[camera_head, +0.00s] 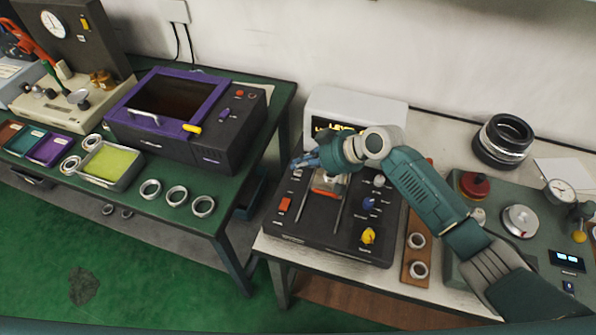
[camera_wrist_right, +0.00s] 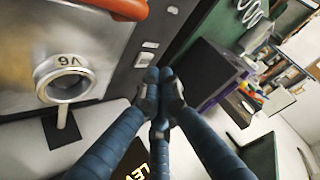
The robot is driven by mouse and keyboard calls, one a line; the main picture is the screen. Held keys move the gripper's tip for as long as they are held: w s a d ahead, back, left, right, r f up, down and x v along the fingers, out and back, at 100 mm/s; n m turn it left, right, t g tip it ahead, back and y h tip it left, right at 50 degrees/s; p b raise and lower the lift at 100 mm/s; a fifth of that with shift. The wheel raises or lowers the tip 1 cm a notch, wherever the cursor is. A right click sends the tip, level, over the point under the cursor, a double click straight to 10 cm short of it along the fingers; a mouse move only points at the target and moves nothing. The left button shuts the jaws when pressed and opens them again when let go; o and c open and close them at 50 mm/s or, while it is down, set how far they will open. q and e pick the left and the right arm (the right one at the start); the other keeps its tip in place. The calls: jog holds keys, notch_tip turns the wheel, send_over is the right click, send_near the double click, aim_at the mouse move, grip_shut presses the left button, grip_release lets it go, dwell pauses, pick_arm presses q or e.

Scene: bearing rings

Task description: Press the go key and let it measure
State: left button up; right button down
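The black tester (camera_head: 330,235) stands on the right-hand bench, with a red key (camera_head: 285,205), a yellow knob (camera_head: 368,236) and a blue knob (camera_head: 369,202) on its top. My right gripper (camera_head: 303,162) is over its back left part. In the right wrist view its blue fingers (camera_wrist_right: 159,82) come together with nothing visible between them, close to a small white key (camera_wrist_right: 143,60). I cannot tell whether they touch it. A metal ring (camera_wrist_right: 66,82) sits at the tester's middle in the wrist view. The key labels are too small to read. My left gripper is not in view.
A white display unit (camera_head: 356,105) with yellow text stands behind the tester, partly hidden by my right arm. A wooden strip (camera_head: 414,250) with rings lies to the right. A purple-framed oven (camera_head: 185,120) and several loose rings are on the green bench at left.

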aim_at(300, 173)
jog(key=shift+f, duration=0.15)
jog(key=shift+f, duration=0.3)
jog(key=shift+f+b, duration=0.35)
jog(key=shift+b, duration=0.05)
dwell(0.6)
jog(key=shift+r, duration=0.15)
jog(key=shift+r+p, duration=0.6)
jog(key=shift+p, duration=0.1)
notch_tip(300, 173, up, 5)
jog(key=p, duration=0.4)
jog(key=shift+r, duration=0.1)
